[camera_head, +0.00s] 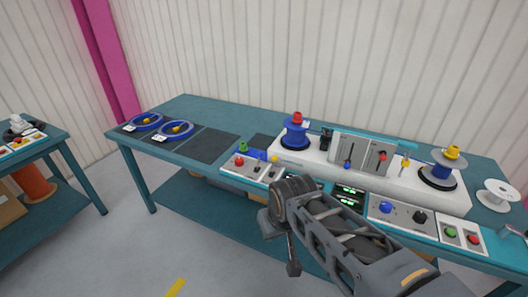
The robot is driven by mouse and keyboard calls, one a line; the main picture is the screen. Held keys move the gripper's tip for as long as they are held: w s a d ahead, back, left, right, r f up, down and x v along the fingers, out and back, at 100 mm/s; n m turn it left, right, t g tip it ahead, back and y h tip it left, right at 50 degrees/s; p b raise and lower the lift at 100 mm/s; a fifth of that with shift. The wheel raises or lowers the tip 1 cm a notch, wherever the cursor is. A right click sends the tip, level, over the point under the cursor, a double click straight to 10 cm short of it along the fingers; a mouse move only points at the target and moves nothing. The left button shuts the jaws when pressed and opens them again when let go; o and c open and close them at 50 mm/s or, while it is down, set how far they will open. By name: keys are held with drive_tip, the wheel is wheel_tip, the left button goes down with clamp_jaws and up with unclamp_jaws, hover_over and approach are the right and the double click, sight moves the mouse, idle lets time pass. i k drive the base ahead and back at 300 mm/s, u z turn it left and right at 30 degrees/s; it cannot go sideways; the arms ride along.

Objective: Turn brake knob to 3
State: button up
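A light control panel (402,222) on the bench front carries a blue knob (386,207) and a black knob (420,217). The labels and scale marks are too small to read, so I cannot tell which is the brake knob or its setting. My arm comes in from the lower right, in front of the bench. My gripper (283,250) is at its far end, left of the two knobs and apart from them. The arm partly hides it, and I cannot make out the gap between its fingers.
Blue rings (177,131) lie on the bench's left. An empty white spool (497,194) stands right.

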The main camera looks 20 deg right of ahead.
sight(239, 161)
drive_tip(key=z, duration=0.15)
drive_tip(key=i, duration=0.9)
drive_tip(key=u, duration=0.5)
